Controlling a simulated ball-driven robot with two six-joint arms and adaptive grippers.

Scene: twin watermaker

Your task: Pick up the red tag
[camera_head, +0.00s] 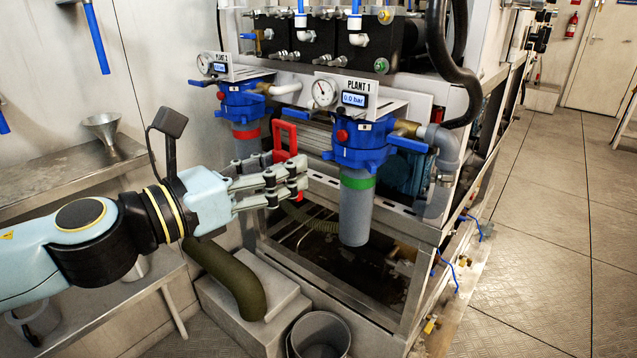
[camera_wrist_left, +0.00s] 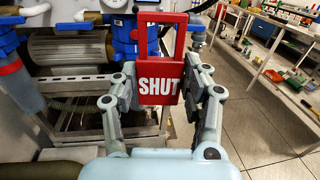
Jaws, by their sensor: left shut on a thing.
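The red tag (camera_wrist_left: 161,85) is a flat red plate with white "SHUT" lettering and an open frame at its upper end. It sits between the two fingers of my left gripper (camera_wrist_left: 160,95) in the left wrist view. In the head view the red tag (camera_head: 285,140) shows its frame above the fingers, and the rest is mostly hidden behind them. My left gripper (camera_head: 300,178) is shut on it, to the left of the PLANT 1 filter housing (camera_head: 357,200). My right gripper is not in view.
A second blue-topped filter housing (camera_head: 245,138) stands behind the gripper. A steel bench (camera_head: 60,180) with a funnel (camera_head: 102,128) is at the left. A grey bucket (camera_head: 319,335) stands on the floor below. The floor at the right is clear.

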